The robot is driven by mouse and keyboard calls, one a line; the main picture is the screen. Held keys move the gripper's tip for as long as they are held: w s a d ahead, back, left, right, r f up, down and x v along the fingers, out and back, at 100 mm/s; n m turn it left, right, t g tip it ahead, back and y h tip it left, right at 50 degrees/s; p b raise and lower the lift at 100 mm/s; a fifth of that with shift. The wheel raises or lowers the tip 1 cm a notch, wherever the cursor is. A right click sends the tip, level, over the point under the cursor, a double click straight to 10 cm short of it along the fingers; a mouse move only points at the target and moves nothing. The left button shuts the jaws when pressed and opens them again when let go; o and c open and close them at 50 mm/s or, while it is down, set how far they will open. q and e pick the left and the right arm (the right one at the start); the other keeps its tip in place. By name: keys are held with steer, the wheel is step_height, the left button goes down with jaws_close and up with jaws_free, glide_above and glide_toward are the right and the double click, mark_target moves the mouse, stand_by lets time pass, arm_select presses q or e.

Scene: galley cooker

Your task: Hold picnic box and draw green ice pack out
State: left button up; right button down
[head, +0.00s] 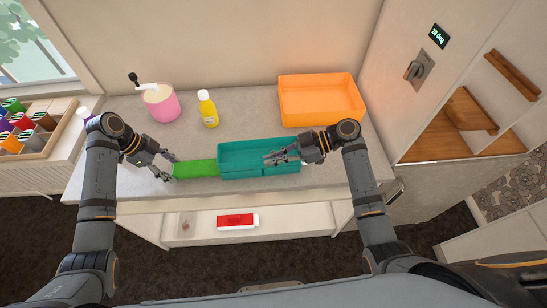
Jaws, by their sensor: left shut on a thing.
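The teal picnic box (259,172) stands on the counter near its front edge. The flat green ice pack (198,169) sticks out to the left of the box, its right end meeting the box's left end; whether part of it is still inside is hidden. My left gripper (172,170) is shut on the ice pack's left end. My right gripper (270,158) is over the right half of the box, with its fingers pointing left; its finger gap is too small to read, and I cannot tell whether it touches the box.
An orange tray (320,118) stands behind the box at right. A yellow bottle (208,110) and a pink canister (160,105) stand at the back left. A red item (235,221) lies on the shelf below. A compartmented rack (35,142) is at far left. The counter's middle is clear.

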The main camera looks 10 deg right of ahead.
arm_select(q)
steer(key=shift+a, duration=2.1)
arm_select(e)
steer(key=c, duration=1.4)
jaws_free()
steer(key=shift+c, duration=0.2)
steer(key=v, duration=1.2)
